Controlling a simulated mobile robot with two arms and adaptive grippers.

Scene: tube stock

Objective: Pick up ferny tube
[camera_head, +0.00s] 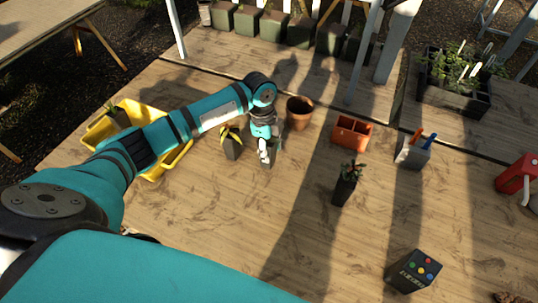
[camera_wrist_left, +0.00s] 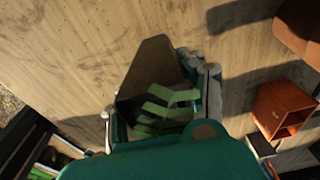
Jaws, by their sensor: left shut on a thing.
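The ferny tube is a dark pot with green, toothed fronds (camera_wrist_left: 165,108), seen from above in the left wrist view. My left gripper (camera_wrist_left: 158,112) is shut on it, with one finger at each side. In the head view, my left gripper (camera_head: 266,150) points down over the middle of the table, and the ferny tube (camera_head: 268,161) shows only in part beneath it. The gripper hides much of the tube there. I cannot tell whether its base touches the table. My right gripper is not in view.
A yellow-leaved tube (camera_head: 232,148) stands close left, and a terracotta pot (camera_head: 299,113) close behind right. Farther out are a yellow crate (camera_head: 178,160), an orange box (camera_head: 351,133), a dark plant tube (camera_head: 343,190) and a button box (camera_head: 412,271). The front middle is clear.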

